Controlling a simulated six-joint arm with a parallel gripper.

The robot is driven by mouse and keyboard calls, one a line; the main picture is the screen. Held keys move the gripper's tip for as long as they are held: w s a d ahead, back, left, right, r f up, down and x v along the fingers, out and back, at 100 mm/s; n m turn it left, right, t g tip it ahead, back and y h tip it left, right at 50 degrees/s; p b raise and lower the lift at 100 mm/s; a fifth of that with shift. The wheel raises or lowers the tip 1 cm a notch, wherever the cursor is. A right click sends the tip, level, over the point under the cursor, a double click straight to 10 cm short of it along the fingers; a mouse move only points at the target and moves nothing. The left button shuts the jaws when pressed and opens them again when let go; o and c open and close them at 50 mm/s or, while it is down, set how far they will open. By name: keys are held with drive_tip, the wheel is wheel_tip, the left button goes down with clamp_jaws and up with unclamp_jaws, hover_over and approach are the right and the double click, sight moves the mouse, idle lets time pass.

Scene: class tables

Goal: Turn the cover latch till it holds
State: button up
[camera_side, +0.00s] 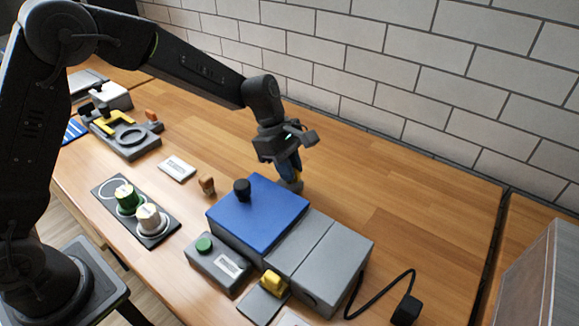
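A grey box stands on the wooden table with a blue cover (262,214) lying flat on its left part. A black knob (242,188) sticks up near the cover's back left edge. A yellow piece (273,283) sits low at the box's front, by a dark grey plate. I cannot tell which of these two is the cover latch. My gripper (289,177) points down behind the cover's far edge, apart from both the knob and the yellow piece. Its fingers are small and partly dark here, so their opening and any contact are unclear.
A grey box with a green button (204,244) stands in front of the cover. A panel with green and white knobs (150,217) lies to the left, with a small brown peg (207,185) between. A black cable and plug (407,309) lie right. The table behind is clear.

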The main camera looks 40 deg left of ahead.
clamp_jaws()
drive_tip(key=shift+m, duration=0.3)
drive_tip(key=m+g, duration=0.1)
drive_tip(key=m, duration=0.2)
drive_tip(key=shift+m+g, duration=0.3)
drive_tip(key=m+g+y, duration=0.1)
drive_tip(key=m, duration=0.5)
drive_tip(key=m+g+y, duration=0.1)
drive_tip(key=m, duration=0.2)
drive_tip(key=shift+y, duration=0.3)
drive_tip(key=shift+m+g+y, duration=0.5)
drive_tip(key=shift+m+y, duration=0.2)
drive_tip(key=shift+m, duration=1.2)
